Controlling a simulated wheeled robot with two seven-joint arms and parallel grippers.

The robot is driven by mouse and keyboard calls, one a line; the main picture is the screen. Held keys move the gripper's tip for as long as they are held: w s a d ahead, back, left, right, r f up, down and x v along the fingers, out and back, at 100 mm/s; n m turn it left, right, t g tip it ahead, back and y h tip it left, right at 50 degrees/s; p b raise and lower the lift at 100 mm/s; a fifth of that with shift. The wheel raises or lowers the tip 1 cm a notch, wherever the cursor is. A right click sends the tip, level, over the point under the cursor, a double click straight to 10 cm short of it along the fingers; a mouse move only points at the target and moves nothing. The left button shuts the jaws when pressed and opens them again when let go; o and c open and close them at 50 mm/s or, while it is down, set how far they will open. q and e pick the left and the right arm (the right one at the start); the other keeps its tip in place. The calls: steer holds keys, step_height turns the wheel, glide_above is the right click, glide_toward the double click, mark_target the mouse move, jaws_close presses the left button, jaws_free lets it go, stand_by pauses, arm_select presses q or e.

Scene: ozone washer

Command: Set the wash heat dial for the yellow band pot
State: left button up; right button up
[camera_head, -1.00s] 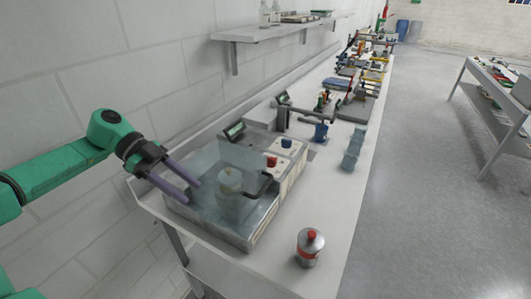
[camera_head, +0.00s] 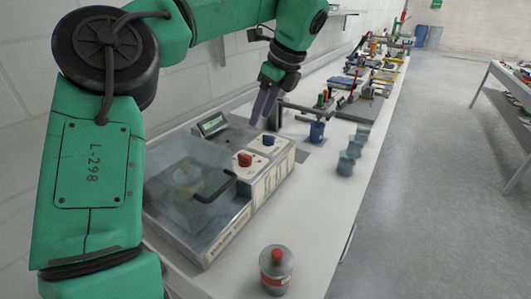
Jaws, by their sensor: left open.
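My left gripper (camera_head: 263,115) is open, its purple fingers pointing down above the dial panel. The blue dial (camera_head: 268,140) is just below its fingertips, apart from them as far as I can tell. The red dial (camera_head: 245,159) is nearer, on the same pale panel of the washer (camera_head: 225,240). Under the washer's clear lid a pot (camera_head: 187,182) with a yellowish top shows faintly; its band is hard to make out. A metal pot with a red knob and red band (camera_head: 277,268) stands on the bench in front. My right gripper is not in view.
A small display (camera_head: 212,124) stands behind the dials. A black lid handle (camera_head: 215,187) curves near the red dial. Several grey-blue cups (camera_head: 350,155) and a blue cup (camera_head: 317,131) stand to the right. Bare bench lies between the washer and the cups.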

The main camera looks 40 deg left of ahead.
arm_select(q)
glide_toward(241, 153)
steer(key=shift+s+a+f, duration=0.5)
steer(key=shift+a+f, duration=0.05)
steer(key=shift+f, duration=0.2)
steer(key=x, duration=0.2)
steer(key=p+x, duration=0.1)
steer(key=x, duration=0.1)
steer(key=w+x, duration=0.1)
steer(key=x, duration=0.1)
steer(key=shift+d+f, duration=0.1)
steer(key=shift+f, duration=0.15)
steer(key=shift+s+f, duration=0.1)
steer(key=shift+s, duration=0.05)
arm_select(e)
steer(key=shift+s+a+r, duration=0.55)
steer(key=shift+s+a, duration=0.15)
arm_select(q)
jaws_close()
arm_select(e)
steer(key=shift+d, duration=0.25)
